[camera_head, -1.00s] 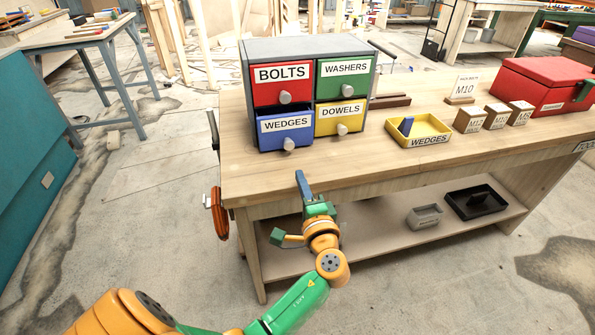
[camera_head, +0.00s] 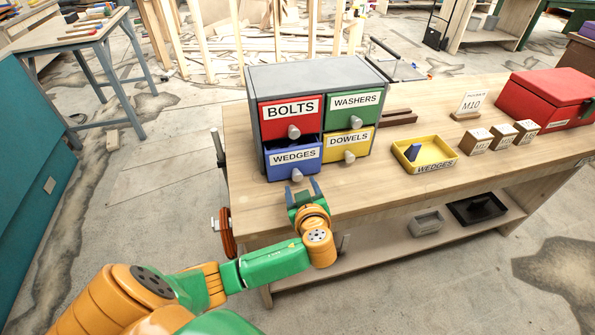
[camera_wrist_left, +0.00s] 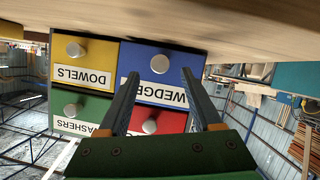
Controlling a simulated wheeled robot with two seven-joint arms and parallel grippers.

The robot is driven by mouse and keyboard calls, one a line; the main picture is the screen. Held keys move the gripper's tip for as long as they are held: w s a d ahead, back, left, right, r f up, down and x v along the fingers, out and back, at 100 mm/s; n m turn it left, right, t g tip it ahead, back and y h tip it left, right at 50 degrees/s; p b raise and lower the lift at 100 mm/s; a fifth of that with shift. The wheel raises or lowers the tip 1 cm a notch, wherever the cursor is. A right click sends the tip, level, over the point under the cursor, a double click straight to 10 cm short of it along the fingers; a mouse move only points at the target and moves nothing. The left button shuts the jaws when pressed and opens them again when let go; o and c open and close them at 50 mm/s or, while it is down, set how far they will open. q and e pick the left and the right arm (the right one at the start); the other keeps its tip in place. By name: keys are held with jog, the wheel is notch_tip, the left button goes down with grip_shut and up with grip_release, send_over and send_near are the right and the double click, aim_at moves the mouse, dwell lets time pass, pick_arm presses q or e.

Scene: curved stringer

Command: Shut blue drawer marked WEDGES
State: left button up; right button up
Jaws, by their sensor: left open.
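The blue WEDGES drawer (camera_head: 293,158) is at the lower left of the grey drawer cabinet on the workbench. It stands a little out past the red drawer above it, with a dark gap at its top. Its round knob (camera_head: 297,175) faces me. My left gripper (camera_head: 303,188) is open and empty, just in front of and below this drawer, over the bench's front edge. In the left wrist view, which is upside down, the blue drawer (camera_wrist_left: 160,75) shows beyond and between the open fingers (camera_wrist_left: 160,90). I see no contact. My right gripper is not in view.
The red BOLTS (camera_head: 291,118), green WASHERS (camera_head: 353,108) and yellow DOWELS (camera_head: 348,145) drawers look shut. A yellow tray (camera_head: 440,165) marked WEDGES holds a blue piece, right of the cabinet. Small labelled boxes and a red box (camera_head: 545,98) stand farther right. The bench front is clear.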

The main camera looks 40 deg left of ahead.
aim_at(298, 178)
pick_arm(q)
jog(key=x, duration=0.4)
jog(key=shift+w+a+f, duration=0.1)
jog(key=shift+a+f, duration=0.05)
jog(key=shift+f, duration=0.05)
jog(key=shift+r, duration=0.15)
jog(key=c, duration=0.4)
grip_shut()
dwell(0.5)
